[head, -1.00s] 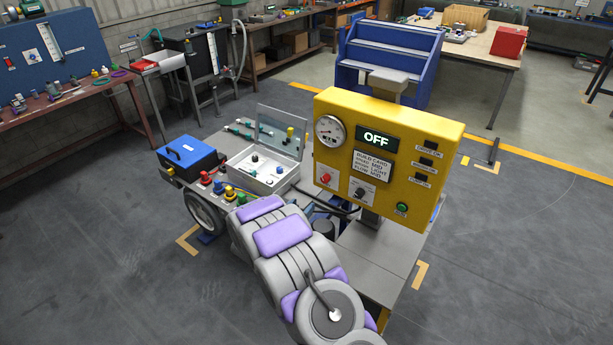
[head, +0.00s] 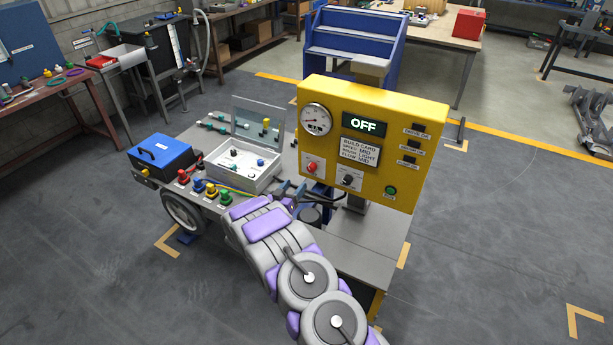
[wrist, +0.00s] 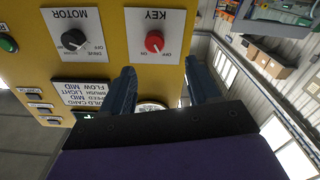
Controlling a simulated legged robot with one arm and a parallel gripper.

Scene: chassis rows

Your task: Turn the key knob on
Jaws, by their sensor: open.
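The red key knob (head: 311,167) is at the lower left of the yellow control panel (head: 425,165) in the head view. In the upside-down wrist view, the red knob (wrist: 154,41) sits on a white plate marked KEY, OFF and ON. I cannot tell which mark it points to. The panel display (head: 365,125) reads OFF. My gripper (wrist: 160,74) is open and empty. Its two dark blue fingers point at the panel, and the knob shows just beyond the gap between their tips, apart from them. In the head view my arm partly hides the gripper.
The black motor knob (head: 348,179) is right of the key knob, with a green button (head: 390,190) farther right. A grey box with a raised clear lid (head: 258,125), a blue case (head: 160,153) and coloured fittings (head: 211,189) stand on the bench to the left.

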